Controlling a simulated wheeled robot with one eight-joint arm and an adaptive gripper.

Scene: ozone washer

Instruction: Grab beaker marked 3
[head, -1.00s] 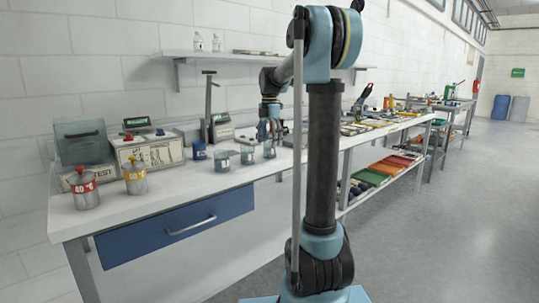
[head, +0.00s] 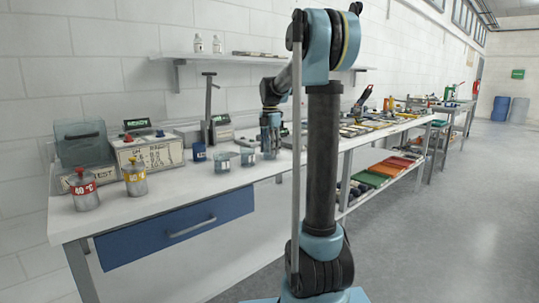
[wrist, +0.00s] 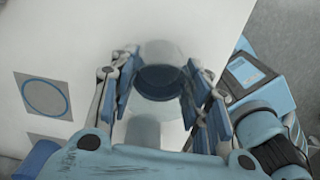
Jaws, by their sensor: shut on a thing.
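A clear glass beaker (wrist: 160,83) stands between the two blue finger pads of my gripper (wrist: 164,72) in the wrist view. My gripper is shut on it, one pad on each side. In the head view my gripper (head: 270,142) points down at the right of a row of beakers and largely hides the held one. A second beaker (head: 247,157) stands just left of it, and a third beaker (head: 222,162) stands further left. I cannot read a number on any beaker.
A blue container (head: 199,151) stands left of the beakers. A scale with a tall post (head: 209,120) is behind. Red (head: 84,190) and yellow-topped (head: 135,176) canisters stand at the left. The white bench (head: 190,187) is clear in front of the beakers.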

